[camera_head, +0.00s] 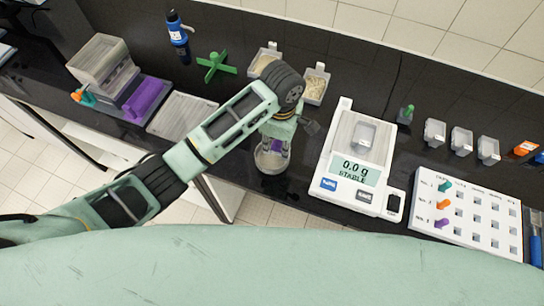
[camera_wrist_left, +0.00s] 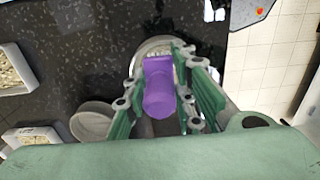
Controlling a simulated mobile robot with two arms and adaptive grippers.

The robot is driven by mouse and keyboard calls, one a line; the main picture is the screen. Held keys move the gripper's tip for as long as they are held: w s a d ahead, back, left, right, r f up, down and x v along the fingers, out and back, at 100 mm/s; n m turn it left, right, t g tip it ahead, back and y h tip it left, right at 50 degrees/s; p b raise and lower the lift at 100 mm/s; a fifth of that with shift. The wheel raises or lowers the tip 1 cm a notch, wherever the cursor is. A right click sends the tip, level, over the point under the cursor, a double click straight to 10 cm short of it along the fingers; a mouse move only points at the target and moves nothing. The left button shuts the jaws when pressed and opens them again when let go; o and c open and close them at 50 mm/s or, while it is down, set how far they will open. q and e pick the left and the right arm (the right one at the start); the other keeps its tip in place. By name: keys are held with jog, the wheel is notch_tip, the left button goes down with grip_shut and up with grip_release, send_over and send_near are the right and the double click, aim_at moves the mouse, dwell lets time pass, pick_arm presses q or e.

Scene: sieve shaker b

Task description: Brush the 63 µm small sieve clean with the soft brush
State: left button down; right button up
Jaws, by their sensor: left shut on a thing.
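My left gripper (camera_head: 273,147) reaches down over the front part of the black bench, left of the balance. It is shut on a purple cylindrical handle, which looks like the soft brush; it shows between the green fingers in the left wrist view (camera_wrist_left: 159,88). A small round metal sieve (camera_head: 268,163) lies directly below the gripper. Its pale rim shows behind the purple handle in the left wrist view (camera_wrist_left: 152,44). The bristles are hidden, so I cannot tell whether they touch the mesh. No 63 µm label is readable. My right gripper is not in view.
A white balance (camera_head: 328,185) reading 0.0 g stands to the right. Behind the gripper are two trays of grains (camera_head: 315,85), a green cross-shaped stand (camera_head: 216,67) and a blue bottle (camera_head: 178,30). A white rack (camera_head: 466,216) with coloured pegs is at far right.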

pick_arm(q)
jog(key=shift+a, duration=0.1)
dwell(0.3)
jog(key=shift+s+a+r, duration=0.1)
jog(key=shift+a+r, duration=0.1)
jog(key=shift+a, duration=1.45)
jog(key=shift+d+r, duration=0.2)
jog(key=shift+d, duration=1.6)
jog(key=shift+a, duration=0.1)
jog(key=shift+r, duration=0.4)
